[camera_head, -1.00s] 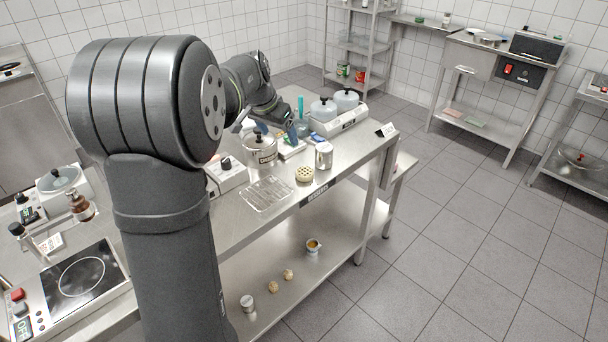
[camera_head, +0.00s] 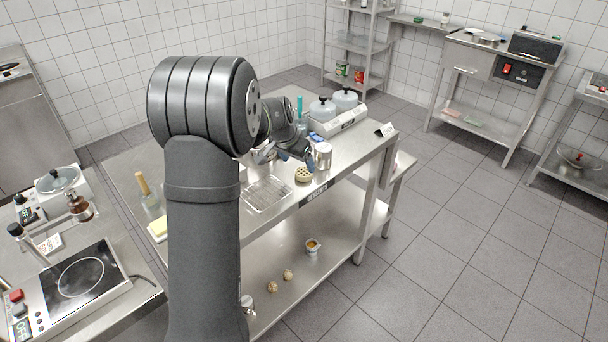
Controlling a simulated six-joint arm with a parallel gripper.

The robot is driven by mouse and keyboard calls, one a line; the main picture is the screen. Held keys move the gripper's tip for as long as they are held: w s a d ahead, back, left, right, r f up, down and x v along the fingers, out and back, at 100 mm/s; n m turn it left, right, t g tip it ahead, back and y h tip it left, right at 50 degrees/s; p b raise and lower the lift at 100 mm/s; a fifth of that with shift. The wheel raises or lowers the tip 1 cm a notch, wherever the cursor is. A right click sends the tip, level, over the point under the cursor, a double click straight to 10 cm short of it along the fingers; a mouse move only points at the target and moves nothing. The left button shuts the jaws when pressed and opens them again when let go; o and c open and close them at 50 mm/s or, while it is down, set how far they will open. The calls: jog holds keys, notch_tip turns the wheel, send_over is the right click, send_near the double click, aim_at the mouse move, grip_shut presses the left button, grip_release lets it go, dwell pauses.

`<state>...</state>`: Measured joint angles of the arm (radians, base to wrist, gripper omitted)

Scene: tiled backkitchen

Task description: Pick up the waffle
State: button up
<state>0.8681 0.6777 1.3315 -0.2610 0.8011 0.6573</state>
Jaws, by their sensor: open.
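The waffle (camera_head: 303,175) is a small round tan piece with a dimpled top. It lies on the steel table (camera_head: 341,168) near its front edge, between a wire rack and a metal canister. My gripper (camera_head: 309,164) is just above and behind the waffle, pointing down toward it. Its fingers are small and dark in this view, and it holds nothing that I can see. I cannot tell the exact gap between the fingers and the waffle.
A wire rack (camera_head: 266,194) lies left of the waffle. A metal canister (camera_head: 323,155) stands close on its right. A warmer with two lidded pots (camera_head: 338,119) stands farther back. A lower shelf (camera_head: 290,262) holds small items. A hob (camera_head: 82,277) is at the left.

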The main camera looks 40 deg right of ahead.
aim_at(304, 172)
jog(key=x, duration=0.5)
jog(key=shift+s, duration=0.3)
jog(key=c, duration=1.1)
jog(key=shift+r, duration=0.1)
jog(key=shift+r, duration=0.1)
